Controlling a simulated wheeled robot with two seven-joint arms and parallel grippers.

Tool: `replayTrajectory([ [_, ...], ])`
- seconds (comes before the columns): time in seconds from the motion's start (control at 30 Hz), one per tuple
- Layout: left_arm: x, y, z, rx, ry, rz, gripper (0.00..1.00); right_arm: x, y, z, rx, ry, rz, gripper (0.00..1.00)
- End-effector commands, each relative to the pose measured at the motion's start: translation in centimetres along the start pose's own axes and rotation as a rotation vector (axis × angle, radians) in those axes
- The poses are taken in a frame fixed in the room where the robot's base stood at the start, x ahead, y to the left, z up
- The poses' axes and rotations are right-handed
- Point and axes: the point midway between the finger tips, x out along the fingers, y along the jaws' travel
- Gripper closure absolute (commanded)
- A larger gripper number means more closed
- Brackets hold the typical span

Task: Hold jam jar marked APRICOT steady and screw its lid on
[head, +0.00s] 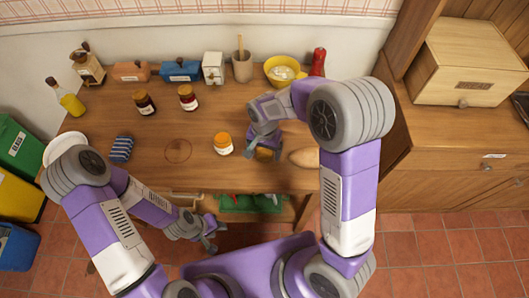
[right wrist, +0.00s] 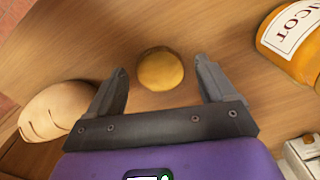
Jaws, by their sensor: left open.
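The apricot jam jar (head: 223,145) stands upright on the wooden table, left of my right gripper. In the right wrist view the jar (right wrist: 293,38) is at the upper right, with part of its label legible as "ICOT". A round yellow-gold lid (head: 265,154) lies on the table right of the jar. It also shows in the right wrist view (right wrist: 160,70), between the spread fingers. My right gripper (head: 262,143) is open above the lid; contact is not visible. My left gripper (head: 209,232) is open and empty, in front of the table edge and away from the jar.
A bread loaf (head: 304,158) lies right of the lid. Two dark jars (head: 145,103) (head: 188,98) stand behind left. A yellow bowl (head: 274,69) and red bottle (head: 318,62) stand behind.

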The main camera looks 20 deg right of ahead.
Motion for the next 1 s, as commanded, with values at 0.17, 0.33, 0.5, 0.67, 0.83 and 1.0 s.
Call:
replayTrajectory([
  [0.17, 0.0, 0.0, 0.0, 0.000, 0.000, 0.000, 0.57, 0.0, 0.0, 0.0, 0.000, 0.000, 0.000, 0.44],
  [0.33, 0.0, 0.0, 0.0, 0.000, 0.000, 0.000, 0.57, 0.0, 0.0, 0.0, 0.000, 0.000, 0.000, 0.70],
  [0.5, 0.0, 0.0, 0.0, 0.000, 0.000, 0.000, 0.57, 0.0, 0.0, 0.0, 0.000, 0.000, 0.000, 0.74],
  [0.67, -0.1, 0.0, 0.0, 0.000, 0.000, 0.000, 0.57, -0.3, 0.0, 0.0, 0.000, 0.001, -0.001, 0.74],
  [0.83, -1.0, 0.4, 0.0, 0.000, 0.000, 0.000, 0.57, -2.8, -0.1, -0.1, 0.000, 0.003, -0.004, 0.74],
  [1.0, -2.2, 0.8, 0.1, 0.000, 0.000, 0.000, 0.57, -6.4, -0.1, 0.0, 0.000, 0.002, -0.004, 0.74],
])
